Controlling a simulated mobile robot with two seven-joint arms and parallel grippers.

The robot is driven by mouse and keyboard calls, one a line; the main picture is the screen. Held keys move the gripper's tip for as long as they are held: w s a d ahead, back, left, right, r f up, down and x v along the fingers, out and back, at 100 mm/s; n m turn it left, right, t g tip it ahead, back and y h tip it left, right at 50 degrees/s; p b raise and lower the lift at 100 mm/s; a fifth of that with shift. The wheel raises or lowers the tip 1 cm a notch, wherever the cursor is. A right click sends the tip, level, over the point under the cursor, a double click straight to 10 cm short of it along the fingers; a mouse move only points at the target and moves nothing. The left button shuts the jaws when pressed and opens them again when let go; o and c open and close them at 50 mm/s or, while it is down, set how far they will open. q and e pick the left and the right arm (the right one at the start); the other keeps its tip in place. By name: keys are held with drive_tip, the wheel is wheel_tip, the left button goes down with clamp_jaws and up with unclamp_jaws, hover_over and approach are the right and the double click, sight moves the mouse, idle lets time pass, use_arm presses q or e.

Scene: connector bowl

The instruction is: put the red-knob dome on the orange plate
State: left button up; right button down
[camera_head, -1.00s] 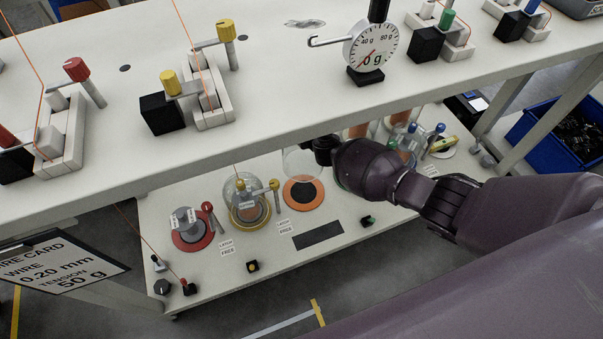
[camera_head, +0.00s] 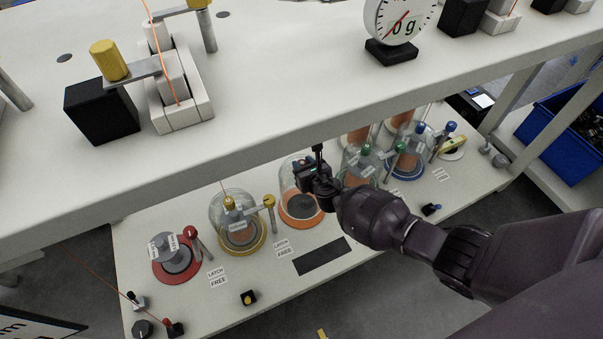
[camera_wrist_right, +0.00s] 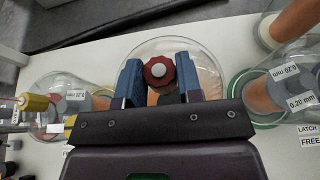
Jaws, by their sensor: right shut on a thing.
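The clear red-knob dome (camera_head: 287,180) is under my right gripper (camera_head: 305,175) in the head view. In the right wrist view, the red knob (camera_wrist_right: 158,70) sits between the two blue fingers of my right gripper (camera_wrist_right: 160,80), which is shut on it. The glass of the dome (camera_wrist_right: 205,58) spreads around the fingers. The orange plate (camera_head: 298,221), with a dark disc in its middle, lies directly below the dome. The dome looks upright and over the plate; I cannot tell whether its rim touches it. My left gripper is not in view.
A yellow-knob dome (camera_head: 229,207) stands on a yellow plate to the left, and a red plate (camera_head: 178,279) lies farther left. Green- and blue-knob domes (camera_head: 362,165) stand close on the right. The upper shelf (camera_head: 290,105) overhangs the lower bench.

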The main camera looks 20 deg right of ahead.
wheel_tip(320, 180, down, 4)
drive_tip(key=shift+s+r+b, duration=0.15)
drive_tip(key=shift+r+b, duration=0.1)
drive_tip(key=shift+b, duration=0.85)
drive_tip(key=shift+f+b, duration=0.4)
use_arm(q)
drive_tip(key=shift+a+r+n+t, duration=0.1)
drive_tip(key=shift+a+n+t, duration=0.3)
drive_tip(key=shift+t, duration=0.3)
use_arm(e)
drive_tip(key=shift+w+r, duration=0.25)
drive_tip(key=shift+f, duration=0.3)
drive_tip(key=c, duration=0.8)
unclamp_jaws()
